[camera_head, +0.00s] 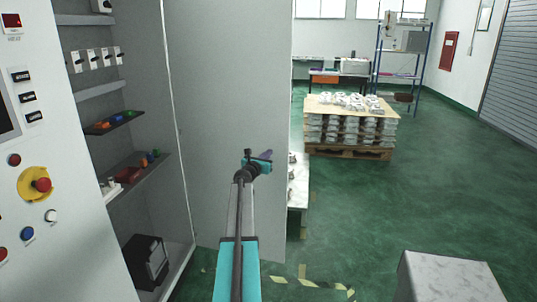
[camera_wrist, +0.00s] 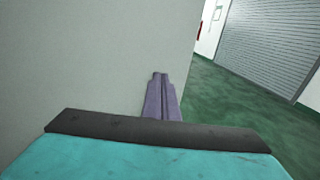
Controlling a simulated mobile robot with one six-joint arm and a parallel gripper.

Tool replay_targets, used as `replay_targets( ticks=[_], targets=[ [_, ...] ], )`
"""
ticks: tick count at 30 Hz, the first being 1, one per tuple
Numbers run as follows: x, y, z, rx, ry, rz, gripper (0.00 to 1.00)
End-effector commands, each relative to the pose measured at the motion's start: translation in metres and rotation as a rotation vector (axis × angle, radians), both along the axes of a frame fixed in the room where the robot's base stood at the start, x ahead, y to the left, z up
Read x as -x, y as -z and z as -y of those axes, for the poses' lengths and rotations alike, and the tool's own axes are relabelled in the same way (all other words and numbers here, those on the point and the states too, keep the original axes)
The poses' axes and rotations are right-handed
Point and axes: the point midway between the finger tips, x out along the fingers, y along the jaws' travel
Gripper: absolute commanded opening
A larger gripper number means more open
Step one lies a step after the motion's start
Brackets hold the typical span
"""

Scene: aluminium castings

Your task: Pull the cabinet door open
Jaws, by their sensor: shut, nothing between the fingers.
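The cabinet (camera_head: 83,192) stands at the left in the head view, and its inside with shelves is in sight. Its grey door (camera_head: 228,115) stands swung wide open, to the right of the opening. The door also fills the left and middle of the wrist view (camera_wrist: 70,60). My gripper (camera_head: 266,154) is near the door's free right edge, at about mid-height. In the wrist view its purple fingers (camera_wrist: 160,82) are together and empty, in front of the door. I cannot tell whether they touch it. No door handle is in sight.
A control panel with a red emergency button (camera_head: 41,185) is at the left. A pallet of castings (camera_head: 350,135) and a blue shelf rack (camera_head: 410,60) stand behind. A grey block (camera_head: 445,275) is at the front right. The green floor (camera_head: 440,180) is open to the right.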

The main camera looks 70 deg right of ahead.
Motion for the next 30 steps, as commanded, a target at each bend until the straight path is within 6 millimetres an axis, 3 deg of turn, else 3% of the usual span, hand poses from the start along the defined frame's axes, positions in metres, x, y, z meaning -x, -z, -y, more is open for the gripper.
replay_targets(
  ticks=[21,30],
  targets=[
    [0.001,0.001,-0.069,0.0,-0.002,0.0,0.0],
    [0.0,0.0,-0.086,0.0,-0.003,-0.001,0.0]
  ],
)
